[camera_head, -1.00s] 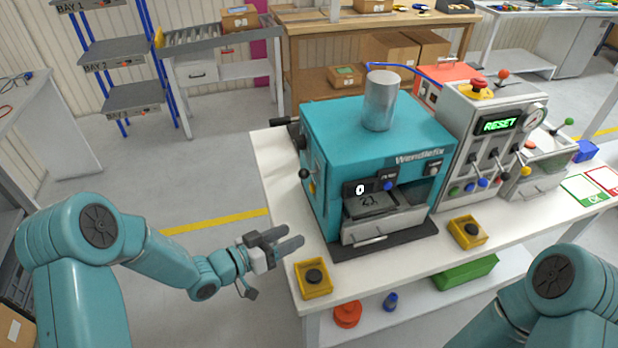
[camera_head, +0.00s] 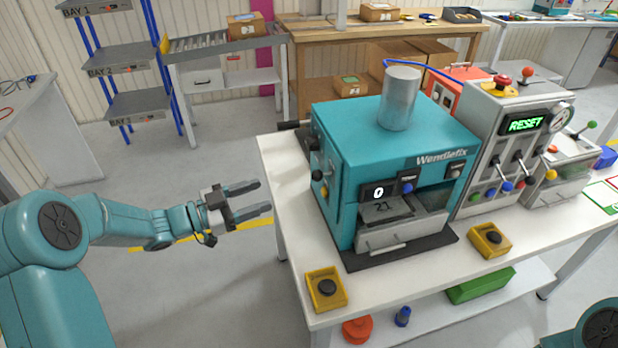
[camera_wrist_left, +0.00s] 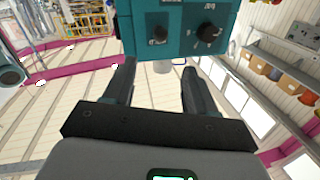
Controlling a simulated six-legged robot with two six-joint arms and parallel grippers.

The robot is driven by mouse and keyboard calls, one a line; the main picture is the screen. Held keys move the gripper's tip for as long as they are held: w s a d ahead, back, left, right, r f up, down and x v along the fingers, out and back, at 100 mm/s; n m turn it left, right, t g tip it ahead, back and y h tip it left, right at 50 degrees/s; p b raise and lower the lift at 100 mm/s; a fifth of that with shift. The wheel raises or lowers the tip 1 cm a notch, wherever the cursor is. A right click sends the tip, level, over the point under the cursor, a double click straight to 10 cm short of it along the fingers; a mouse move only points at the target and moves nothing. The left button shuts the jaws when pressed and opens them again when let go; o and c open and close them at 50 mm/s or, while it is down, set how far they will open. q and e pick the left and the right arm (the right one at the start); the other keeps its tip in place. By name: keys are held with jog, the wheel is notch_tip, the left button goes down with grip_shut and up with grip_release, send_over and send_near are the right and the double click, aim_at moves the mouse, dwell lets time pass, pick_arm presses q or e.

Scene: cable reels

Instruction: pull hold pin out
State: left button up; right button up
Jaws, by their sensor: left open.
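The teal Wendlefix machine (camera_head: 395,128) stands on the white bench. Its left side carries a black ball knob (camera_head: 317,175) and other small fittings; I cannot tell for sure which is the hold pin. My left gripper (camera_head: 264,196) is open and empty, left of the machine and apart from it, fingers pointing toward that side. In the left wrist view the open fingers (camera_wrist_left: 160,65) point at a teal panel (camera_wrist_left: 182,12) with a smaller black knob (camera_wrist_left: 160,33) and a larger black dial (camera_wrist_left: 208,31). My right gripper is out of view.
A grey control unit (camera_head: 510,140) showing RESET stands to the right. The floor left of the bench is clear.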

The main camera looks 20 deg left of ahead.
aim_at(321, 175)
pick_arm(q)
jog(key=p+x, duration=0.2)
jog(key=x, duration=1.1)
jog(key=shift+w+p, duration=0.2)
jog(key=shift+p, duration=0.15)
jog(key=shift+d, duration=0.15)
jog(key=shift+c, duration=0.3)
